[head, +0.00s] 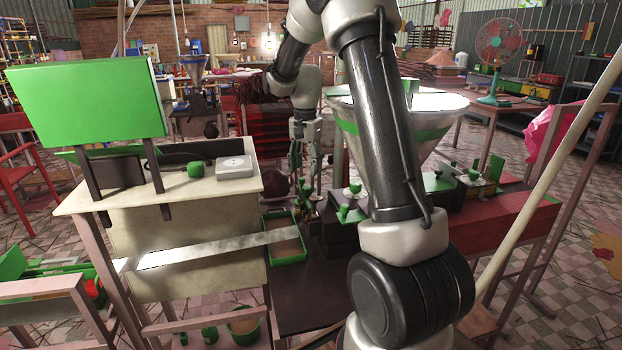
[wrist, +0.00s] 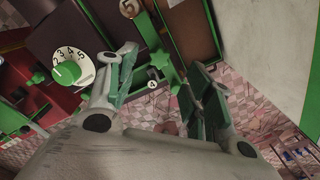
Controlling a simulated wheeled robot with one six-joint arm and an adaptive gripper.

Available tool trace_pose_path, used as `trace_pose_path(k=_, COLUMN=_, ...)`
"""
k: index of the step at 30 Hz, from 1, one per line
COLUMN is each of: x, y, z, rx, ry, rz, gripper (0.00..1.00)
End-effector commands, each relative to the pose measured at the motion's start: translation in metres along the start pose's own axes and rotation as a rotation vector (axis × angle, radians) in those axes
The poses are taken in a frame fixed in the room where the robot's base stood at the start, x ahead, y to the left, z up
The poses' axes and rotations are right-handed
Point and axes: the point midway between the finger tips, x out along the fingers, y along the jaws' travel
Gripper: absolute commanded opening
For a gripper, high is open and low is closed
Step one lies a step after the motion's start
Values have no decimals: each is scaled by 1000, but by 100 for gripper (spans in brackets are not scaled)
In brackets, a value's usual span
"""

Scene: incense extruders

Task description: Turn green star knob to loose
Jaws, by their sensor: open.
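A green star knob (wrist: 160,62) shows in the wrist view, between my gripper's fingertips (wrist: 162,58) as seen in the picture. A round tag marked 4 (wrist: 151,84) is beside it. My gripper is open, with a finger on each side and a gap around the knob. I cannot tell how far the tips are above it. In the head view my gripper (head: 304,168) points down at the extruder behind the tray, left of the large hopper (head: 430,120). The star knob is too small to make out surely there.
A white numbered dial with a green knob (wrist: 68,71) is left of my gripper in the wrist view. A green-rimmed tray (head: 290,259) sits below my gripper in the head view. A cream cabinet (head: 190,260) stands at left. More green knobs (head: 345,212) are on the machine nearby.

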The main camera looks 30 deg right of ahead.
Motion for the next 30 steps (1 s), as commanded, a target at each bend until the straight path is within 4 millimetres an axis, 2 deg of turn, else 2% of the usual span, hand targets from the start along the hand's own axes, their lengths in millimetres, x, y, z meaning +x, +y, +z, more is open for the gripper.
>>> trace_pose_path(k=5, x=9, y=0, z=0, rx=0, ry=-1, rz=1, gripper=52)
trace_pose_path(k=12, x=49, y=0, z=0, rx=0, ry=-2, rz=2, gripper=52)
trace_pose_path(k=18, x=73, y=0, z=0, rx=0, ry=-1, rz=2, gripper=52)
trace_pose_path(k=28, x=78, y=0, z=0, rx=0, ry=0, rz=0, gripper=52)
trace_pose_path(k=30, x=78, y=0, z=0, rx=0, ry=0, rz=0, gripper=41)
